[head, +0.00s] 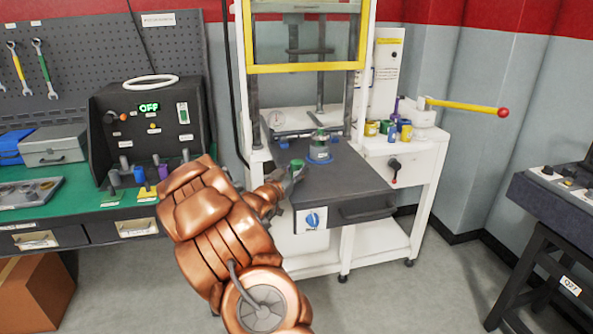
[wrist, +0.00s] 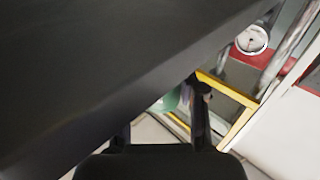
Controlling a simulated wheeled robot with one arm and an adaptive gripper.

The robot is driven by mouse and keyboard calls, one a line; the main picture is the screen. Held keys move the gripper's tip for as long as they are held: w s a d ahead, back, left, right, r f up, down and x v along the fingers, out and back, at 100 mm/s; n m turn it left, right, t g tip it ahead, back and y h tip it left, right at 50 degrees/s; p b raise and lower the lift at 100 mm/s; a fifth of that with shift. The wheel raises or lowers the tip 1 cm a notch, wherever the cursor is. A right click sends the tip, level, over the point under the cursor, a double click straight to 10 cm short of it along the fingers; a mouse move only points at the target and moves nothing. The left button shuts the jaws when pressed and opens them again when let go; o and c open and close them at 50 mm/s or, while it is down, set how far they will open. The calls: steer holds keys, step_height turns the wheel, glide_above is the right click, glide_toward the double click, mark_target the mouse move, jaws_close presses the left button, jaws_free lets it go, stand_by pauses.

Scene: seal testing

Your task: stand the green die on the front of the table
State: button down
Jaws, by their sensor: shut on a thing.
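The green die (head: 297,163) shows as a small green top at my gripper (head: 292,177), over the left front part of the dark table (head: 345,182). My gripper is shut on it; the fingers hide most of its body. In the wrist view, a pale green piece of the die (wrist: 172,99) shows between the fingers of my gripper (wrist: 163,115). A large dark surface fills the upper left there and hides part of the die. I cannot tell whether the die touches the table.
A green-topped piece on a blue ring (head: 320,158) stands farther back on the table. The yellow press frame (head: 305,68) rises behind it. Yellow and blue cylinders (head: 388,129) stand on the white side shelf at right. The table's right front is clear.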

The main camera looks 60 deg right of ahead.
steer(key=shift+f, duration=0.15)
steer(key=c, duration=0.7)
jaws_free()
steer(key=shift+r, duration=0.2)
steer(key=a+f+b, duration=0.1)
steer(key=a, duration=1.1)
steer(key=shift+w+b, duration=0.3)
steer(key=shift+b, duration=0.1)
